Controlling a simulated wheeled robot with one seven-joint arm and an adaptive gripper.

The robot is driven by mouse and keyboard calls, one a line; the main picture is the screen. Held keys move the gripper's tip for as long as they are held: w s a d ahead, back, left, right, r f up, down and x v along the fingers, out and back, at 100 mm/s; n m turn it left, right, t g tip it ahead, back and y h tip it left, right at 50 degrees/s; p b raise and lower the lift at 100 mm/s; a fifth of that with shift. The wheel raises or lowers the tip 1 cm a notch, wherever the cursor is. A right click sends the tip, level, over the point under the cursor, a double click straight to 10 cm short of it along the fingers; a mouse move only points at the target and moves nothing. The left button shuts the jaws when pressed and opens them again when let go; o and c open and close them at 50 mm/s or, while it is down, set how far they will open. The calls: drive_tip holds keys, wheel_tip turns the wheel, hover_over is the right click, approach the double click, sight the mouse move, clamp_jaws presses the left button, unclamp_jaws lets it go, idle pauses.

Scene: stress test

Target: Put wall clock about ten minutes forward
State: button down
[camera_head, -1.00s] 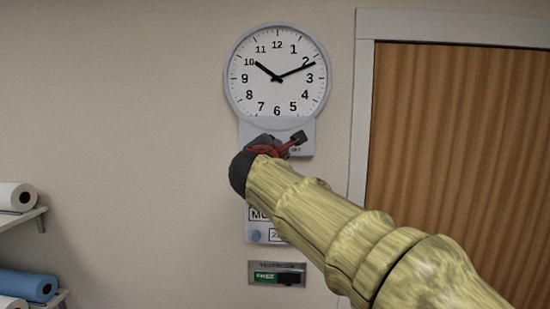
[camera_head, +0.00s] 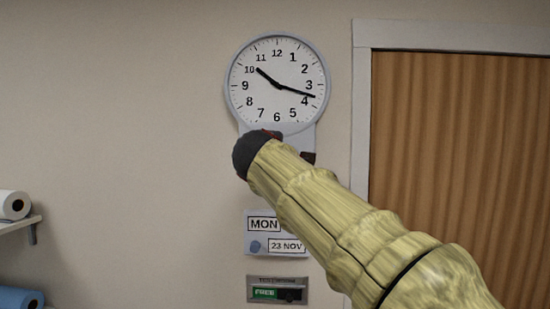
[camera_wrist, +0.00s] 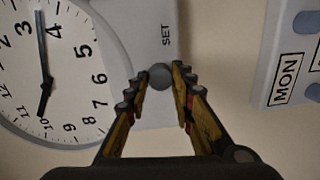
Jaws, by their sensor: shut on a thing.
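The wall clock (camera_head: 277,60) is round and white with a grey rim. Its short hand points near 10 and its long hand points between 3 and 4. A grey panel below the dial carries the word SET (camera_wrist: 167,36) and a small round grey knob (camera_wrist: 160,79). In the wrist view, my gripper (camera_wrist: 160,70) has its fingertips on both sides of this knob, shut on it. In the head view, my arm hides most of the gripper and the knob; only small red and dark parts show.
A MON and 23 NOV calendar panel (camera_head: 256,247) and a FREE sign (camera_head: 251,283) hang below the clock. A wooden door (camera_head: 460,150) in a pale frame stands to the right. Shelves at left hold a white roll (camera_head: 10,206) and a blue roll (camera_head: 18,298).

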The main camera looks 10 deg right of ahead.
drive_tip(key=shift+f, duration=0.2)
idle(0.3)
drive_tip(key=c, duration=1.5)
unclamp_jaws()
drive_tip(key=shift+r, duration=0.1)
drive_tip(key=shift+s, duration=0.1)
drive_tip(key=v, duration=1.2)
drive_tip(key=shift+m, duration=0.3)
